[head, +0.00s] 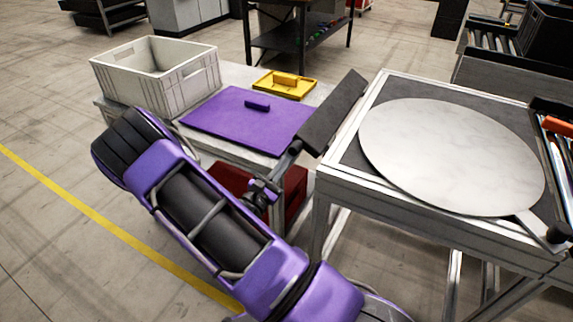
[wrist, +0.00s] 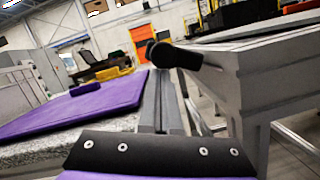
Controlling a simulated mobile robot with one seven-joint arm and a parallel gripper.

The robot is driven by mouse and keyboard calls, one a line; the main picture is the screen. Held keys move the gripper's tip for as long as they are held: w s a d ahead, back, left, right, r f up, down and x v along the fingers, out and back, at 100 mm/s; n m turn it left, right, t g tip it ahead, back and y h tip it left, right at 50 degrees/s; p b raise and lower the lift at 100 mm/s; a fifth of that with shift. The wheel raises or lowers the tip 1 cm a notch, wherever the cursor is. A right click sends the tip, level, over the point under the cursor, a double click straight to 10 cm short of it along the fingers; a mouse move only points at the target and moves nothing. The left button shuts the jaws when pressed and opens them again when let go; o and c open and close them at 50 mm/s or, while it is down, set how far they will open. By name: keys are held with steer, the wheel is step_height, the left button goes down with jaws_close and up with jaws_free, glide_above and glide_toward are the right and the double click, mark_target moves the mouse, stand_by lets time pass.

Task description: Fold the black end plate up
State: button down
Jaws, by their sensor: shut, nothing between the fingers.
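The black end plate (head: 334,112) shows in the head view as a long dark panel. It lies tilted at the left edge of the table with the pale round disc (head: 450,155), out over the gap between the two tables. My gripper (head: 296,149) is shut and empty, with its tip close to the plate's near end; I cannot tell whether they touch. In the wrist view the grey fingers (wrist: 160,78) point forward, side by side. A dark rounded shape (wrist: 180,56) shows just beyond their tips; I cannot tell whether it is the plate's end.
Left of the gap, a table carries a purple board (head: 245,125), a yellow tray (head: 297,91) and a grey crate (head: 190,73). A red box (head: 294,190) sits beneath. The disc table's frame (head: 330,190) stands close on the gripper's right. Free floor lies at left.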

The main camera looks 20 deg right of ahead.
mark_target(298, 149)
steer(key=r+m, duration=0.1)
steer(key=r+m+g, duration=0.1)
steer(key=m, duration=0.1)
steer(key=shift+s+d+m, duration=0.1)
steer(key=shift+m, duration=0.2)
steer(key=m, duration=0.1)
steer(key=r+m, duration=0.1)
steer(key=m+g, duration=0.1)
steer(key=shift+s+d+r, duration=0.15)
steer(key=shift+s+d, duration=0.05)
steer(key=shift+s, duration=0.05)
steer(key=m, duration=0.1)
steer(key=s+r+m+g, duration=0.1)
steer(key=m, duration=0.1)
steer(key=d+r+m, duration=0.1)
steer(key=m, duration=0.1)
steer(key=shift+s+d+g, duration=0.1)
steer(key=shift+s+g, duration=0.15)
steer(key=shift+g, duration=0.05)
steer(key=shift+s+d+r, duration=0.15)
steer(key=shift+s, duration=0.05)
